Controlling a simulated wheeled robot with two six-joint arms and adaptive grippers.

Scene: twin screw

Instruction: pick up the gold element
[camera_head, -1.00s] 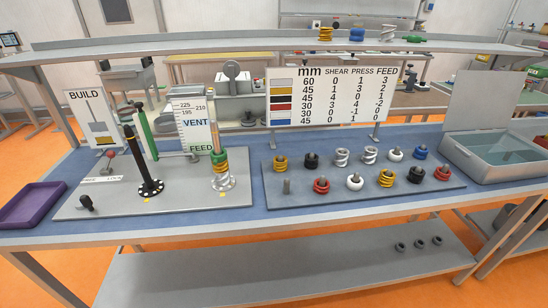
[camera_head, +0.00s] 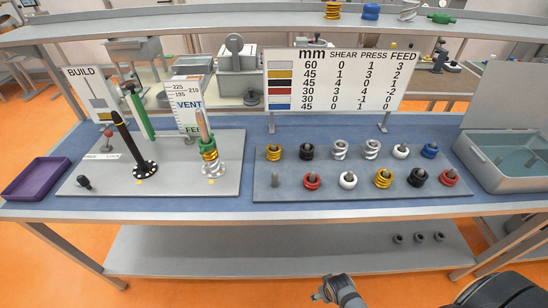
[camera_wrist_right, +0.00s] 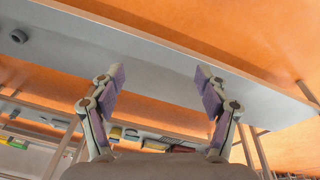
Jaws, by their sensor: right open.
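On the grey peg board, one gold coil element (camera_head: 274,152) sits in the back row at the left end. Another gold element (camera_head: 383,178) sits in the front row, right of the white one. A gold and green stack (camera_head: 208,154) is on the right post of the left board. My right gripper (camera_head: 324,291) is low at the bottom of the head view, in front of the table and below its top, apart from every element. In the right wrist view its fingers (camera_wrist_right: 158,82) are spread with nothing between them. My left gripper is out of view.
The peg board (camera_head: 345,193) also holds black, silver, white, blue and red elements. A sign with figures (camera_head: 334,82) stands behind it. A purple tray (camera_head: 36,178) is at the left and a grey open box (camera_head: 510,160) at the right. A lower shelf (camera_head: 300,248) runs under the table.

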